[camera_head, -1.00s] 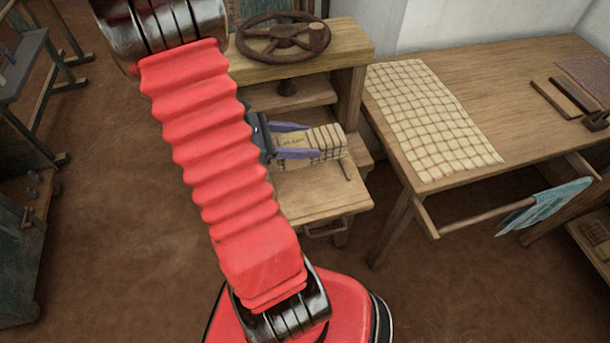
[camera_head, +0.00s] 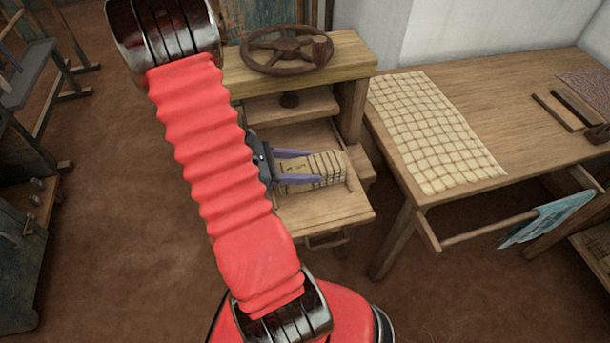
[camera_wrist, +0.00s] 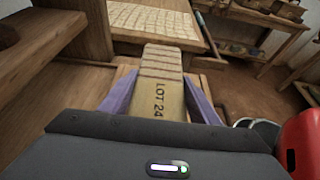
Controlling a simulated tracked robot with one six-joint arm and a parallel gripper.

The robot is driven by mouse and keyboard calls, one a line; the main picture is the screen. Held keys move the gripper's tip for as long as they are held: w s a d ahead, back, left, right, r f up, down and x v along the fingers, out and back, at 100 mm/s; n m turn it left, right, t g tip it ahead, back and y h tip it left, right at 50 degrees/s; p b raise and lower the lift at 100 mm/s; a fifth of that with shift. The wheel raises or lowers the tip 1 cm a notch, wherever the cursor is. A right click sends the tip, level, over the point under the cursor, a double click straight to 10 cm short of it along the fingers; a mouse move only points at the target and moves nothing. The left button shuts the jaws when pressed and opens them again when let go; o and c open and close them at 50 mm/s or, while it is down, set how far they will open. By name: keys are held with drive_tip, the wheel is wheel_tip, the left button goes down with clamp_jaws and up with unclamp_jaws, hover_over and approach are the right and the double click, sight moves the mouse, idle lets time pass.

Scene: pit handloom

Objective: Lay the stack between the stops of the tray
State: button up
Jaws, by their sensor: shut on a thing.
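The stack (camera_head: 322,170) is a beige block of layers with dark bands on its far part; in the wrist view it (camera_wrist: 160,80) bears the print "LOT 24". My gripper (camera_head: 300,167) is shut on it, one purple finger along each side. The tray (camera_head: 330,211) is a pulled-out wooden board with a handle at its front, under a wooden press with a wheel. The stack is over the tray, low and near its surface; I cannot tell whether it touches. A thin dark bar (camera_head: 348,186) at the stack's right end may be a stop. My arm hides the tray's left part.
The press's handwheel (camera_head: 287,50) and top beam stand behind the tray. A wooden table (camera_head: 510,70) with a checked cloth (camera_head: 432,128) is close on the right. A rod with a blue cloth (camera_head: 548,218) hangs below its edge. The floor in front is clear.

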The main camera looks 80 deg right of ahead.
drive_tip(key=shift+f, duration=2.1)
drive_tip(key=o, duration=1.1)
drive_tip(key=shift+o, duration=0.2)
drive_tip(key=v, duration=1.2)
drive_tip(key=shift+r, duration=0.1)
